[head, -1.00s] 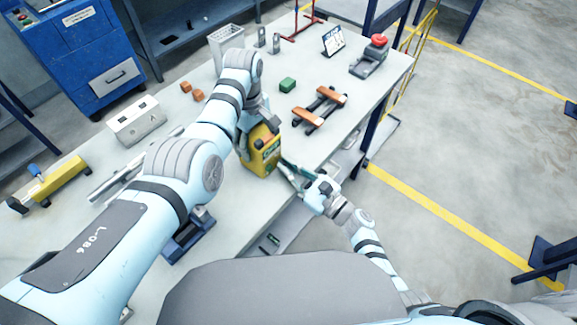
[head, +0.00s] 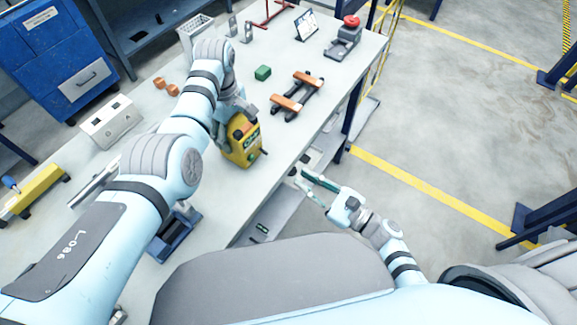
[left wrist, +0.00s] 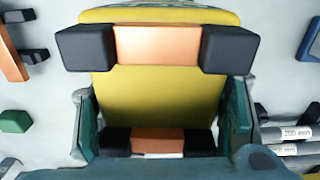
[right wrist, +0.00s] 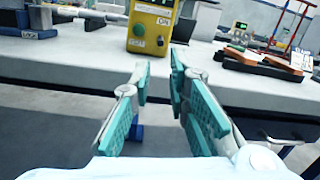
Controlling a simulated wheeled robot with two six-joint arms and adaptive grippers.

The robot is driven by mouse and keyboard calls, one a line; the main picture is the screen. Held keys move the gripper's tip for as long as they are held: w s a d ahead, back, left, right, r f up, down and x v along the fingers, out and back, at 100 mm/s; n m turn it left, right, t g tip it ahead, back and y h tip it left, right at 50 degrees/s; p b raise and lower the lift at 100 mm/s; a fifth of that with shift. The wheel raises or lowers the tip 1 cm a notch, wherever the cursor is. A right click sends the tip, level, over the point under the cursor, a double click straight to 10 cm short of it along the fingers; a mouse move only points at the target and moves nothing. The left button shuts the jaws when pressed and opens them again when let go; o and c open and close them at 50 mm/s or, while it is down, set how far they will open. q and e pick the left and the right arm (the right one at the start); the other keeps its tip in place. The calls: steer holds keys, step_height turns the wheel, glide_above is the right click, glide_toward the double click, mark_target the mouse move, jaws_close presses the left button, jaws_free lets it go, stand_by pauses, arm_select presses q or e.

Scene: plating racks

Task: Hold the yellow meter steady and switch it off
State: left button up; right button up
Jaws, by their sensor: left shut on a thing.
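The yellow meter (head: 243,146) stands upright near the table's front edge. My left gripper (head: 236,112) is shut on it from above; the left wrist view shows its fingers on both sides of the yellow body (left wrist: 160,98), with black and orange blocks across it. In the right wrist view the meter's front (right wrist: 150,22) has a green round button (right wrist: 139,30), a label reading ON and a second label; its top is cut off. My right gripper (head: 312,184) is open and empty, off the table's edge, apart from the meter. Its fingers are spread in the right wrist view (right wrist: 160,95).
A black and orange rack (head: 297,96) and a green block (head: 263,73) lie behind the meter. A red-button device (head: 345,38) and a small sign (head: 306,26) stand at the far right. A white socket box (head: 112,120) is at left.

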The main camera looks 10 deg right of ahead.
mark_target(271, 163)
steer(key=shift+s+d, duration=0.25)
steer(key=shift+g+h, duration=0.3)
steer(key=shift+h, duration=0.2)
steer(key=x, duration=0.8)
steer(key=r+x, duration=0.1)
steer(key=x, duration=0.3)
jaws_close()
